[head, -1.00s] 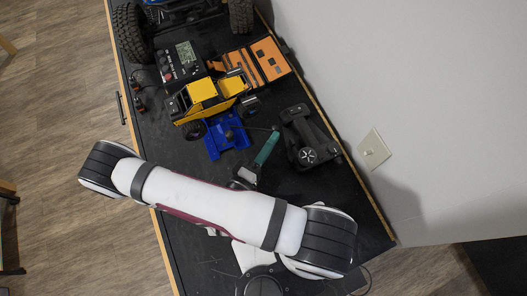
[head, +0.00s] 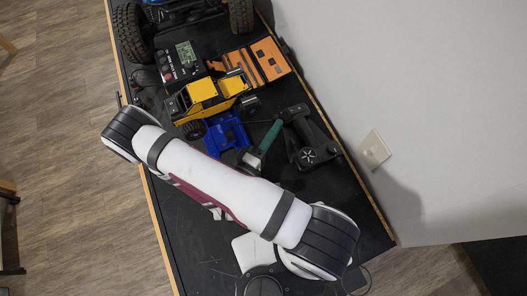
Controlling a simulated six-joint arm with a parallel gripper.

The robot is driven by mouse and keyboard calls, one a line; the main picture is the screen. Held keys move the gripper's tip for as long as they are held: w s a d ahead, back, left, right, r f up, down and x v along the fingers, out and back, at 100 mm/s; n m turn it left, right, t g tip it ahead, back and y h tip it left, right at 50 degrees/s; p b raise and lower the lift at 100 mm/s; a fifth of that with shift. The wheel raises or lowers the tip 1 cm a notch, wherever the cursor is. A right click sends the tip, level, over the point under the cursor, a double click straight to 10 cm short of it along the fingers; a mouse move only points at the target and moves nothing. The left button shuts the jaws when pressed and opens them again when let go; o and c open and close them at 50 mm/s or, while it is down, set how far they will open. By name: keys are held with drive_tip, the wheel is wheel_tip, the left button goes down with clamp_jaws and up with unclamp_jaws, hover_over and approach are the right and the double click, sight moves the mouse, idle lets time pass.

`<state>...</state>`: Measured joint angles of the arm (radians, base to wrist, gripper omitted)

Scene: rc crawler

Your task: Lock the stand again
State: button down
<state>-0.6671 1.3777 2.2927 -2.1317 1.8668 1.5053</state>
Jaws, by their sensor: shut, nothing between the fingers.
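A small yellow crawler (head: 207,94) with black wheels sits near the middle of the black bench. The blue stand (head: 226,131) is beside and partly beneath it, and my arm covers some of its lower edge. The stand's lock is too small to make out.
The black radio controller (head: 308,145) lies near the wall edge. An orange and black box (head: 258,62), a charger with a display (head: 181,61) and a large-wheeled vehicle (head: 238,15) fill the far end. The wall borders the bench's right side.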

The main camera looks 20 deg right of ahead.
drive_tip(key=v, duration=1.5)
drive_tip(key=shift+s+a+f, duration=0.1)
drive_tip(key=shift+s+a, duration=0.1)
drive_tip(key=shift+a, duration=0.1)
drive_tip(key=shift+d+r+m+g+h, duration=0.1)
drive_tip(key=shift+r+m+g+h, duration=0.2)
drive_tip(key=shift+r+m+g, duration=0.15)
drive_tip(key=s+d+r+m+g+y, duration=0.1)
drive_tip(key=s+r+m+g+y, duration=0.1)
drive_tip(key=r+m+g+y, duration=0.3)
drive_tip(key=s+d+r+m+g+y, duration=0.1)
drive_tip(key=s+r+m+g+y, duration=0.2)
drive_tip(key=r+m+y, duration=0.4)
wheel_tip(320, 180, up, 6)
drive_tip(key=g+y, duration=0.1)
drive_tip(key=y, duration=0.3)
drive_tip(key=shift+s+d+g+y, duration=0.2)
drive_tip(key=shift+s+g+y, duration=0.05)
drive_tip(key=shift+g+y, duration=0.15)
